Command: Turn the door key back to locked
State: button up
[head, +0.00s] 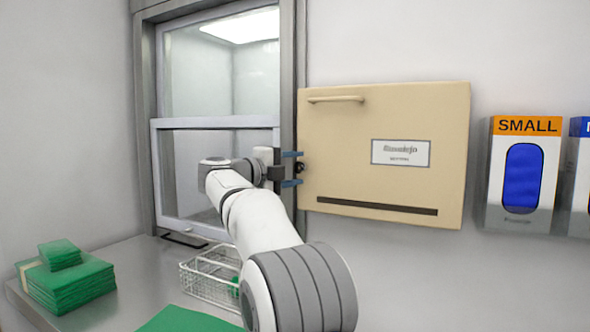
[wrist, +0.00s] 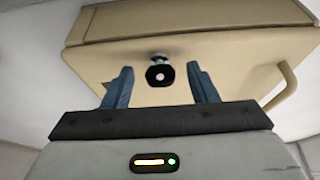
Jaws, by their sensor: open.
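The beige cabinet door (head: 385,120) is on the wall, with a bar handle (head: 335,99) near its top left corner. The door key (head: 299,168) sits at the door's left edge, small and dark. In the wrist view the key (wrist: 160,75) shows as a black round head with a white centre, in front of a metal lock. My gripper (head: 291,169) is open at the key, its blue fingers above and below it. In the wrist view the fingers stand left and right of the key, with gaps on both sides. The key's turn angle is unclear.
A sliding-window hatch (head: 218,125) is left of the door. A wire basket (head: 208,277) and folded green cloths (head: 65,280) lie on the metal counter (head: 115,312). Glove boxes (head: 520,175) hang at right. The wall below the door is clear.

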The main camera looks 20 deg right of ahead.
jog(key=b+v, duration=0.1)
jog(key=v, duration=0.6)
jog(key=shift+a+b, duration=0.3)
jog(key=shift+a, duration=0.1)
jog(key=shift+s+r, duration=0.1)
